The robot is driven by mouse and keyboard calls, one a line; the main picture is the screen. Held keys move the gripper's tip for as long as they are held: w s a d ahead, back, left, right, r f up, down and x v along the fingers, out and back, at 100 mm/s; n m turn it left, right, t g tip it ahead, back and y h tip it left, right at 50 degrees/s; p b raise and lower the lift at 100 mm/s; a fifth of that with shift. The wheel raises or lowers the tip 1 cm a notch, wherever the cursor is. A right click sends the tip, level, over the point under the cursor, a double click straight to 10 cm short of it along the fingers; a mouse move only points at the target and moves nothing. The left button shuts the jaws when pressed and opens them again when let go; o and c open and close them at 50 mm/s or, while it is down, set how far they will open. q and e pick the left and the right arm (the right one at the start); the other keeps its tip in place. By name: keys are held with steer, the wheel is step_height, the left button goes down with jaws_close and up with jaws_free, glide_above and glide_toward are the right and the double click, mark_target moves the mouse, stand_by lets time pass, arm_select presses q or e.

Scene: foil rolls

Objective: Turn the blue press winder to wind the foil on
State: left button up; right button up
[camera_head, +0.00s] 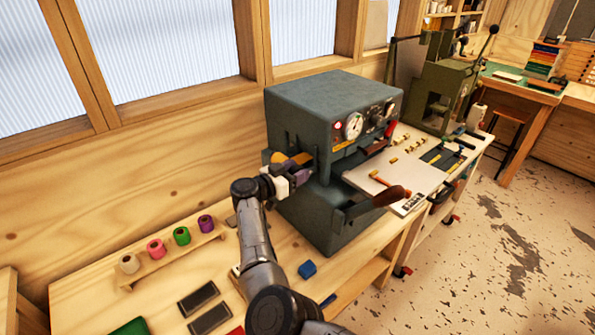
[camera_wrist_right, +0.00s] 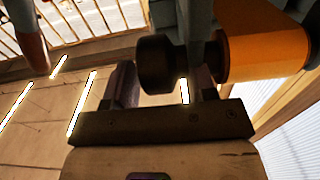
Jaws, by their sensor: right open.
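The blue-grey press (camera_head: 318,112) stands on the bench in the middle of the head view. An orange foil roll (camera_head: 293,160) is mounted on its left side; it also shows large in the right wrist view (camera_wrist_right: 262,52). My right gripper (camera_head: 303,177) is at that side of the press, just below the roll. In the right wrist view, a black winder knob (camera_wrist_right: 158,62) sits in front of and between the open fingers of the gripper (camera_wrist_right: 165,84). Whether a finger touches it I cannot tell. In the head view the knob is hidden. My left gripper is out of view.
A rack (camera_head: 170,257) with white, pink, green and purple rolls stands to the left. A blue block (camera_head: 307,269) and dark pads (camera_head: 198,298) lie on the bench. A green press (camera_head: 442,85) stands behind right.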

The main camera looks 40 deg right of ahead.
steer(key=shift+d, duration=0.35)
